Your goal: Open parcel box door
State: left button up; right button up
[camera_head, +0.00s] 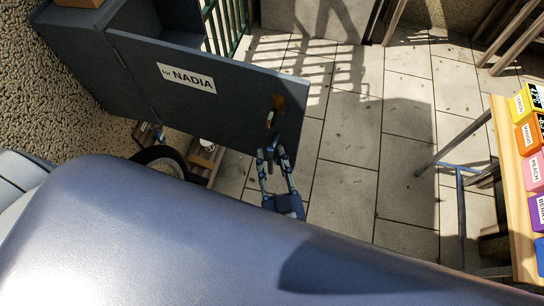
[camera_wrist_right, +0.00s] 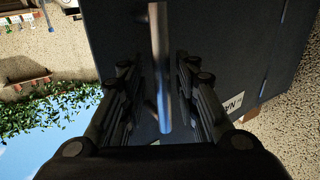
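The dark grey parcel box (camera_head: 75,50) is at the upper left of the head view. Its door (camera_head: 220,115) carries a white label reading "for NADIA" and extends right from the box. The handle (camera_head: 270,119) sits near the door's free right edge. My right gripper (camera_head: 273,155) is just below the handle in the head view, fingers pointing at it. In the right wrist view, the bar-shaped handle (camera_wrist_right: 160,70) runs between the two spread fingers, with gaps on both sides. My left gripper is not in view.
A wooden table with several coloured boxes (camera_head: 531,138) stands at the right edge. A wheel (camera_head: 160,158) and wooden pieces lie below the door. Green railing (camera_head: 228,25) stands behind it. The paved floor (camera_head: 350,150) right of the door is clear.

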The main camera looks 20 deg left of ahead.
jog(key=v, duration=1.1)
jog(key=shift+s+d, duration=0.2)
jog(key=shift+d, duration=0.15)
jog(key=s+d+f+g+h+b, duration=0.15)
jog(key=d+f, duration=0.25)
jog(key=f, duration=0.8)
jog(key=s+d+f+g+h+b, duration=0.1)
jog(key=d+f+g, duration=0.2)
jog(key=f, duration=0.8)
jog(key=s+d+f+g+h+b, duration=0.1)
jog(key=d+f+g+h, duration=0.2)
jog(key=f, duration=0.9)
jog(key=s+d+f+m+g+h+b, duration=0.1)
jog(key=s+d+f+m+g, duration=0.1)
jog(key=s+d+f, duration=0.4)
jog(key=s+d+f+m+g+h+b, duration=0.1)
jog(key=s+d+f+g, duration=0.4)
jog(key=d+f, duration=0.7)
jog(key=shift+s+f+m+h+b, duration=0.35)
jog(key=shift+s+h, duration=0.4)
jog(key=shift+s, duration=0.45)
